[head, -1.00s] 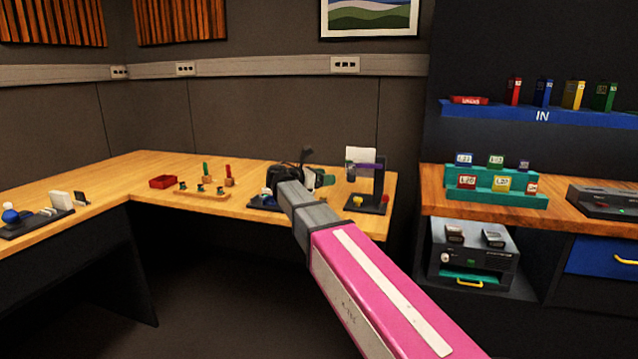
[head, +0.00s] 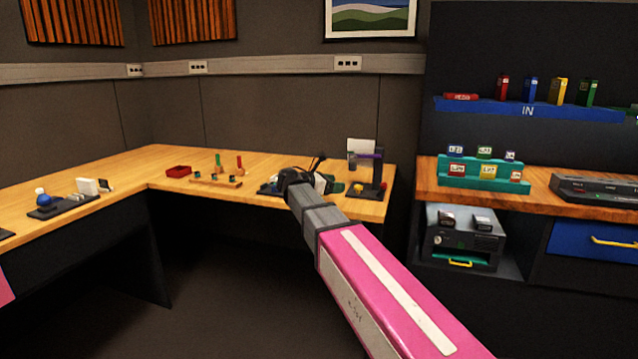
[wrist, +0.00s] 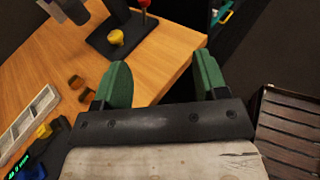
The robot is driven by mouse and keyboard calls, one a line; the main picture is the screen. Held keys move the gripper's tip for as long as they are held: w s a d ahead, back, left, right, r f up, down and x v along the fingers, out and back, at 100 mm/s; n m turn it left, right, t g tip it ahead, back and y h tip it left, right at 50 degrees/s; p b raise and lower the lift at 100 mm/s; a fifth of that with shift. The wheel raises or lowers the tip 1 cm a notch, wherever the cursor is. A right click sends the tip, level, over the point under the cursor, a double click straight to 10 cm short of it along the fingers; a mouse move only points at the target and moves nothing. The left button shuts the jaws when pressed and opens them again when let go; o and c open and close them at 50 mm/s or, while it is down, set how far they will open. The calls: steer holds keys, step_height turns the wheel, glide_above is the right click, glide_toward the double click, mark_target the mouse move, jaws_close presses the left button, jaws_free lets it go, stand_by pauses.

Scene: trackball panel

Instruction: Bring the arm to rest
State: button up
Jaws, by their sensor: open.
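My arm, pink with grey joints, reaches from the bottom right of the head view toward the corner desk. My gripper (head: 336,186) is at its far end, over the right part of the desk beside the dark stand. In the wrist view my gripper (wrist: 163,85) has two green fingers set wide apart with nothing between them. The right finger is over the desk's edge, and the left finger is over the wooden top. A trackball panel with a blue ball (head: 43,198) stands on the left part of the desk, away from my gripper.
The dark stand (wrist: 115,38) with a yellow knob is just ahead of my gripper. A red tray (head: 178,171) and a wooden peg board (head: 215,181) are on the desk. A teal rack (head: 484,172) of labelled blocks stands on the right counter. A blue shelf (head: 535,108) hangs above.

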steer(key=s+d+f+m+g+y, duration=0.1)
steer(key=s+d+f+m+y, duration=0.2)
steer(key=f, duration=0.4)
steer(key=s+d+f+m+g+y, duration=0.1)
steer(key=s+d+f+m+g, duration=0.15)
steer(key=s+d+f, duration=0.4)
steer(key=d+f+m+g+y, duration=0.15)
steer(key=f+m, duration=0.25)
steer(key=f, duration=0.4)
steer(key=s+d+f+m+g+y, duration=0.2)
steer(key=s+f+m+y, duration=0.6)
steer(key=s+f+m, duration=0.5)
steer(key=shift+s+d+f, duration=0.4)
steer(key=shift+s+f, duration=0.15)
steer(key=shift+s, duration=0.25)
